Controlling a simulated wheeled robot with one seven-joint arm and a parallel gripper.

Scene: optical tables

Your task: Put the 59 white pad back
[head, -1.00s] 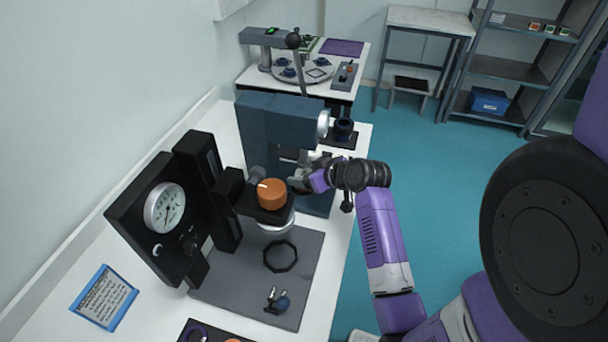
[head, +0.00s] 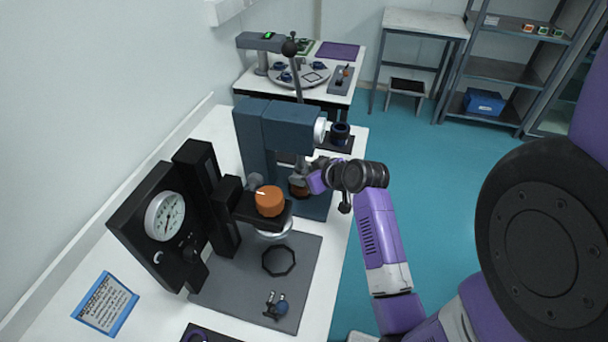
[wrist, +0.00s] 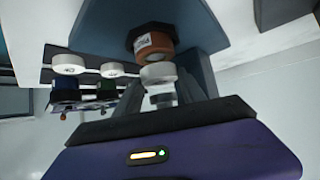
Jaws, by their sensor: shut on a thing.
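My gripper (head: 304,180) is at the side of the blue-grey press (head: 285,128), below its head. In the wrist view the dark fingers of my gripper (wrist: 162,92) close on a pale round neck, which I take as part of the pad (wrist: 158,72). Beyond the neck is an orange-brown body with a white label and a dark flat end. I cannot read the label. In the head view the brown part shows just under my gripper, close to the press. I cannot tell whether it touches the press.
A black gauge stand (head: 165,225) with an orange knob (head: 270,200) stands in front, with a black ring (head: 278,260) on its grey base. A blue-edged card (head: 105,303) lies left. In the wrist view, white discs (wrist: 68,64) sit on coloured parts at left. Open floor lies right.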

